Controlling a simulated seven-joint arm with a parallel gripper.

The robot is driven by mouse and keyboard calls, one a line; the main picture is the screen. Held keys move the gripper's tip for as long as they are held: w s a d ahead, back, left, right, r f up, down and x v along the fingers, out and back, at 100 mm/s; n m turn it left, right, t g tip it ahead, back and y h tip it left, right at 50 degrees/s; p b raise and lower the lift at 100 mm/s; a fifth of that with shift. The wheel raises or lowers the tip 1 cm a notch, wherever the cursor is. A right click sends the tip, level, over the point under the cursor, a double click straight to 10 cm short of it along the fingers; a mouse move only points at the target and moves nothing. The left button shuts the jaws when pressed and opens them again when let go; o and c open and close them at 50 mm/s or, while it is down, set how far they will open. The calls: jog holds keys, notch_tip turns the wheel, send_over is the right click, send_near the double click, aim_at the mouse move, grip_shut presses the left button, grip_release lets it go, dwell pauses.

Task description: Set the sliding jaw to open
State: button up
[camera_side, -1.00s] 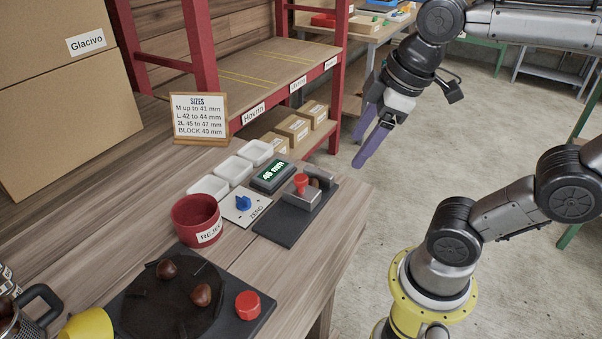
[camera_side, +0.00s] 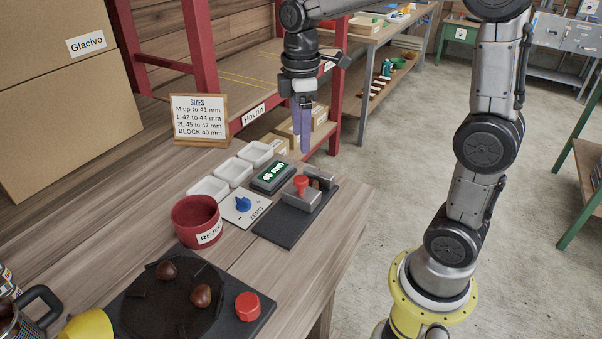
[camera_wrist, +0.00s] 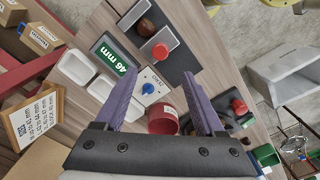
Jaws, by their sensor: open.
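The sliding jaw (camera_side: 301,198) is a grey block with a red knob (camera_side: 301,182), on a dark gauge plate (camera_side: 282,222). In the wrist view, the red knob (camera_wrist: 159,51) and jaw are near the top, with a brown chestnut (camera_wrist: 145,27) beside the jaw, between it and another grey block (camera_wrist: 128,14). The display (camera_wrist: 113,54) reads 46 mm. My gripper (camera_side: 301,145) is open and empty, fingers pointing down, above and apart from the gauge. In the wrist view, the purple fingers of my gripper (camera_wrist: 160,76) are spread apart.
Beside the gauge are a blue dial on a ZERO plate (camera_side: 232,217), white trays (camera_side: 208,188) and a red REJECT cup (camera_side: 185,222). A dark turntable (camera_side: 160,310) with chestnuts and a red button (camera_side: 248,306) is nearer. A SIZES sign (camera_side: 200,118) and a red-posted shelf stand behind.

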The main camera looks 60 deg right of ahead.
aim_at(301, 178)
notch_tip(301, 178, down, 11)
dwell(0.4)
grip_shut()
dwell(1.4)
